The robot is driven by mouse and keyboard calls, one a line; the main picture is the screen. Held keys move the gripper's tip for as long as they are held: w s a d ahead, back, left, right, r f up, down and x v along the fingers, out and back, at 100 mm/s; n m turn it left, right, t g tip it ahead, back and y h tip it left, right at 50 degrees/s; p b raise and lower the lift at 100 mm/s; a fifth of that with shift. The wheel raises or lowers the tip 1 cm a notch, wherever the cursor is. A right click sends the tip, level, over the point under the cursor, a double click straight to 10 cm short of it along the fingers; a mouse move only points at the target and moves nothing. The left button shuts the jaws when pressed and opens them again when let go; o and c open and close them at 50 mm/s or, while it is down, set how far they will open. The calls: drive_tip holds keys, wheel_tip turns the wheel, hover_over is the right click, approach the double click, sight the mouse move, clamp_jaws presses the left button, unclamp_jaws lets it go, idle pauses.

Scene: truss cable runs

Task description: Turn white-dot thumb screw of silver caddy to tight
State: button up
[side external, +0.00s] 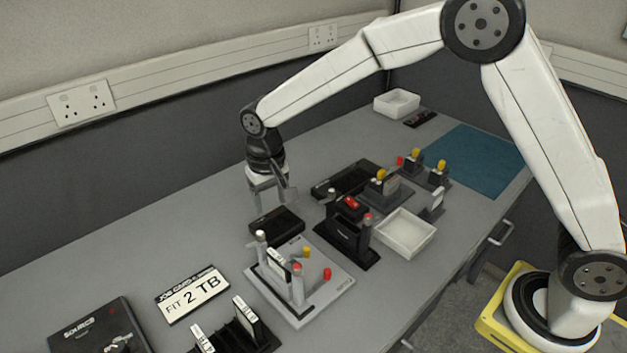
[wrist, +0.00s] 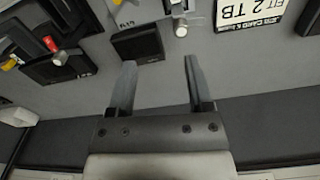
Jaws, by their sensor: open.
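The silver caddy (side external: 318,299) sits on the bench in the front middle. It carries upright posts with coloured ends. The post with a pale end at its back left, seemingly the white-dot thumb screw (side external: 260,240), stands upright. In the wrist view a pale-ended post, seemingly the same screw (wrist: 180,30), is at the top, beyond my fingertips. Whether it is tight cannot be told. My gripper (side external: 270,199) is open and empty, pointing down behind the caddy and above the bench. In the wrist view my gripper (wrist: 158,64) has nothing between its fingers.
A black box (side external: 277,225) lies close behind the caddy. A black caddy (side external: 346,238) and a white tray (side external: 403,233) stand to the right. The job card (side external: 192,293) lies left, reading "FIT 2 TB". A black rack (side external: 234,338) is in front. Bench left of my gripper is clear.

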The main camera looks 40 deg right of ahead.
sight(259, 232)
drive_tip(key=shift+w+a+f, duration=0.15)
drive_tip(key=shift+w+a, duration=0.25)
drive_tip(key=shift+a, duration=0.3)
drive_tip(key=shift+w+a+f, duration=0.1)
drive_tip(key=shift+w+a, duration=0.25)
drive_tip(key=shift+a, duration=0.35)
drive_tip(key=shift+f, duration=0.15)
drive_tip(key=shift+d+f, duration=0.15)
drive_tip(key=shift+f, duration=3.6)
clamp_jaws()
